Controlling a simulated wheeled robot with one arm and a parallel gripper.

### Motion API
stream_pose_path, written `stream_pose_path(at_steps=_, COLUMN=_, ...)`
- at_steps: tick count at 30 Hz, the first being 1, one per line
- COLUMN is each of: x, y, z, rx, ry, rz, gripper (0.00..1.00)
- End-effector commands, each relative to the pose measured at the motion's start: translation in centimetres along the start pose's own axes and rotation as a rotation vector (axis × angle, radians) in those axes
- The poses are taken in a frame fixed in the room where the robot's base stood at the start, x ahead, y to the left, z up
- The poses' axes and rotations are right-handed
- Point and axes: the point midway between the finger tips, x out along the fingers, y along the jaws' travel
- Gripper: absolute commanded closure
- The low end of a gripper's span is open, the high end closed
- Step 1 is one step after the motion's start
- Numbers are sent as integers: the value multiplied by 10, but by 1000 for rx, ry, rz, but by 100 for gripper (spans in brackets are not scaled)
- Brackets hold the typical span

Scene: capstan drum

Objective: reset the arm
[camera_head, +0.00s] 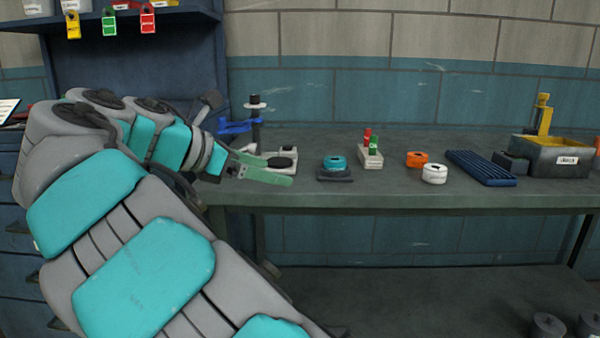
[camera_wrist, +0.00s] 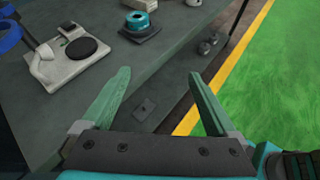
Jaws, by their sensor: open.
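My arm stretches in from the left in the head view. My gripper (camera_head: 262,167) has green fingers and is at the left part of the workbench, near its front edge. In the wrist view my gripper (camera_wrist: 158,97) is open, with its two fingers well apart and nothing between them. A pale device with a black round pad (camera_head: 282,162) is close by the fingers in the head view. In the wrist view this pad (camera_wrist: 81,47) lies beyond the left fingertip, apart from it.
A teal ring on a dark base (camera_head: 334,164) sits right of my gripper. Further right are a small block with red and green pieces (camera_head: 370,155), orange (camera_head: 417,159) and white (camera_head: 434,174) rings, a blue ribbed pad (camera_head: 482,168) and a bin (camera_head: 555,158). A blue-armed post (camera_head: 255,120) stands behind.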

Motion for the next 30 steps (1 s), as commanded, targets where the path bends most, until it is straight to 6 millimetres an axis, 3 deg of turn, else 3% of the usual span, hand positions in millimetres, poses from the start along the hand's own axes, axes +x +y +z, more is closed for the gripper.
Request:
stream_pose_path(at_steps=8, x=62, y=-52, z=12, rx=199, ry=72, rz=-125, gripper=7)
stream_pose_path(at_steps=11, x=92, y=-85, z=10, rx=313, ry=115, rz=-200, gripper=7)
stream_pose_path(at_steps=16, x=143, y=-164, z=-6, rx=581, ry=214, rz=-364, gripper=7)
stream_pose_path(at_steps=23, x=174, y=-269, z=-62, rx=959, ry=338, rz=-617, gripper=7)
stream_pose_path(at_steps=30, x=161, y=-359, z=-148, rx=1344, ry=433, rz=-928, gripper=7)
